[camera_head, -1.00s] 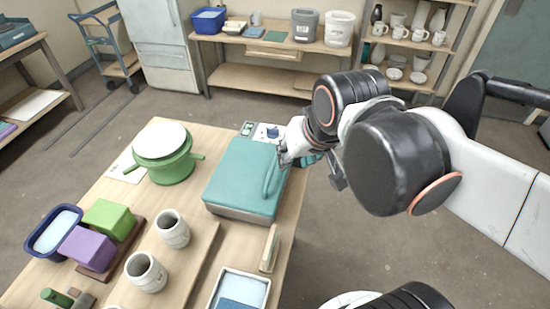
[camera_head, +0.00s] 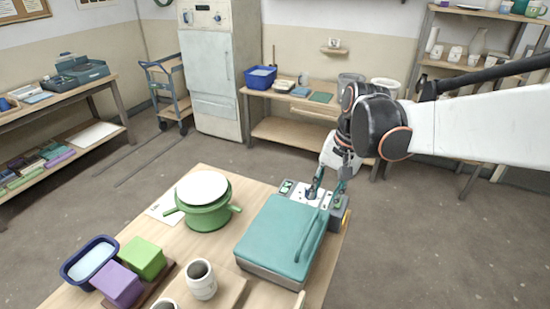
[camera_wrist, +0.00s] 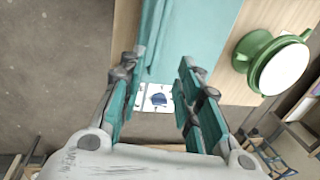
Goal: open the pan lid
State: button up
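A teal lid (camera_head: 275,232) with a raised bar handle (camera_head: 307,235) along its right side lies flat and closed on a shallow grey-based appliance on the wooden table. A panel with a dark blue knob adjoins its far edge. My gripper (camera_head: 326,190) points down over this panel, by the handle's far end. In the wrist view, the gripper (camera_wrist: 157,70) has its teal fingers spread with nothing between them. The knob (camera_wrist: 158,99) shows beyond the gap. The handle (camera_wrist: 152,40) runs close to the left fingertip; whether they touch cannot be told.
A green pot (camera_head: 208,215) with a white top stands left of the teal lid. A blue tub (camera_head: 90,260), purple block (camera_head: 117,286), green block (camera_head: 142,258) and grey cup (camera_head: 201,281) are at the front left. Open floor lies right of the table.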

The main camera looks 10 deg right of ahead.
aim_at(310, 227)
jog(key=f+b, duration=0.1)
jog(key=f, duration=0.3)
jog(key=w+a+f+b, duration=0.1)
jog(key=f+b, duration=0.1)
jog(key=f, duration=0.3)
jog(key=a+f+b, duration=0.1)
jog(key=f+b, duration=0.1)
jog(key=f, duration=0.2)
jog(key=shift+w+f, duration=0.25)
grip_shut()
